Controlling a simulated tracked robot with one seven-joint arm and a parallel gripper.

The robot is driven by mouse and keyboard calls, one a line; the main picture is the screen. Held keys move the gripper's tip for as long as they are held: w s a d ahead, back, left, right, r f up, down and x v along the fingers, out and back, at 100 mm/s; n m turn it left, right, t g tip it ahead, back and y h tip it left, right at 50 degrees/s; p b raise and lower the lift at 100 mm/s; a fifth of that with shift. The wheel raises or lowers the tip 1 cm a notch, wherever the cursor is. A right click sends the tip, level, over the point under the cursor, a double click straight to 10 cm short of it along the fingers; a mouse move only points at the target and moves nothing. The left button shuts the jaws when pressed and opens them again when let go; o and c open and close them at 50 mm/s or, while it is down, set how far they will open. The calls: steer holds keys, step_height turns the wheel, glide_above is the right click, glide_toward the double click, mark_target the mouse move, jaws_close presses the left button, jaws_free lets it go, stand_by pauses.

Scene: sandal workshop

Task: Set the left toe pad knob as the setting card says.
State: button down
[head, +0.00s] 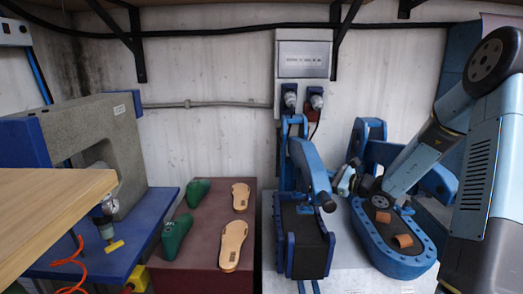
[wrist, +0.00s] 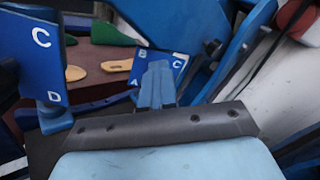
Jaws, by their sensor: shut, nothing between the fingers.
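My gripper (head: 347,181) is between the two blue machines in the head view, beside the right one. In the wrist view my gripper (wrist: 157,68) has its blue fingers together, with nothing between them. A blue plate lettered A, B and C (wrist: 178,66) is right behind the fingertips, which partly cover it; I cannot tell if they touch. Another blue plate lettered C and D (wrist: 42,40) stands at the left of the wrist view. I cannot make out the left toe pad knob's pointer or the setting card in either view.
The left blue machine (head: 306,235) and right blue machine (head: 395,262) stand close on either side. Brown pieces (head: 403,240) lie on the right one. Green lasts (head: 176,236) and tan soles (head: 233,245) rest on a maroon bench (head: 200,268). A wooden board (head: 50,215) juts in at left.

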steer(key=shift+s+a+f, duration=0.3)
steer(key=shift+s+a, duration=0.1)
steer(key=shift+a, duration=0.25)
steer(key=shift+s+a+f, duration=0.3)
steer(key=shift+s+a, duration=0.05)
steer(key=shift+a, duration=0.25)
steer(key=shift+a+f+g, duration=0.1)
steer(key=shift+g, duration=0.2)
steer(key=shift+s+a, duration=0.1)
steer(key=shift+s, duration=0.05)
steer(key=v, duration=0.6)
steer(key=shift+d, duration=0.25)
